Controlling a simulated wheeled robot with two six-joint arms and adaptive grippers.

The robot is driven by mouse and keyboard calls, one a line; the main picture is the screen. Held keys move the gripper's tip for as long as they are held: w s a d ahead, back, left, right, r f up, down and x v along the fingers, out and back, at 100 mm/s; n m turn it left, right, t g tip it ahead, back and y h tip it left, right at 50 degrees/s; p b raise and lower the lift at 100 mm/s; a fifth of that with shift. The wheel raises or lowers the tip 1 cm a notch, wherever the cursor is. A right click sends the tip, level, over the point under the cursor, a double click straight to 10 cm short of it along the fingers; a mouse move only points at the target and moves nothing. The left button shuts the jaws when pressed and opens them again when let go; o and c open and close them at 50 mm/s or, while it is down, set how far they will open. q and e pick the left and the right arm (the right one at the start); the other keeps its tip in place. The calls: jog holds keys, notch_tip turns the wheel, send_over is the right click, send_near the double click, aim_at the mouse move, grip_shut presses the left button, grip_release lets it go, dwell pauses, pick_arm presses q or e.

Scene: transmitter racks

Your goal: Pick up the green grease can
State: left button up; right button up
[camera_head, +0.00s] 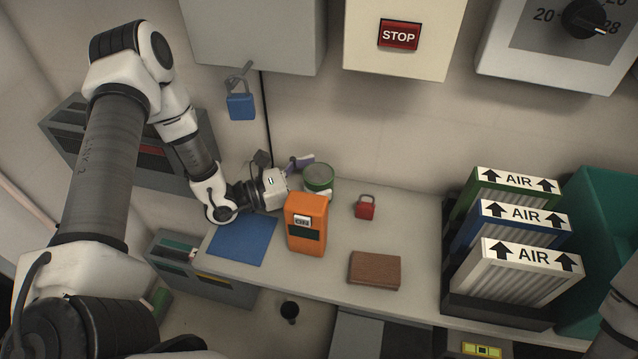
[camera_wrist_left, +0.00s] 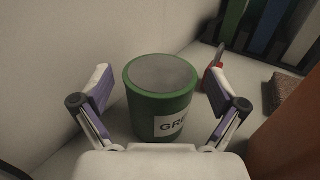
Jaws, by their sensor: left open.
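The green grease can (camera_head: 318,178) stands upright on the shelf near the wall, partly hidden behind the orange device. In the left wrist view the can (camera_wrist_left: 160,92) has a grey top and a white label that is partly readable. My left gripper (camera_head: 308,178) comes in from the left beside the can. In the left wrist view my left gripper (camera_wrist_left: 166,90) is open, with one finger on each side of the can and gaps between fingers and can. My right gripper is not in view.
The orange device (camera_head: 307,224) stands close in front of the can. A red padlock (camera_head: 366,208), a brown block (camera_head: 375,270) and a blue mat (camera_head: 242,239) lie on the shelf. Air filters (camera_head: 515,240) stand at right. A blue padlock (camera_head: 241,106) hangs above.

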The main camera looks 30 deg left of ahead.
pick_arm(q)
jog(key=c, duration=1.5)
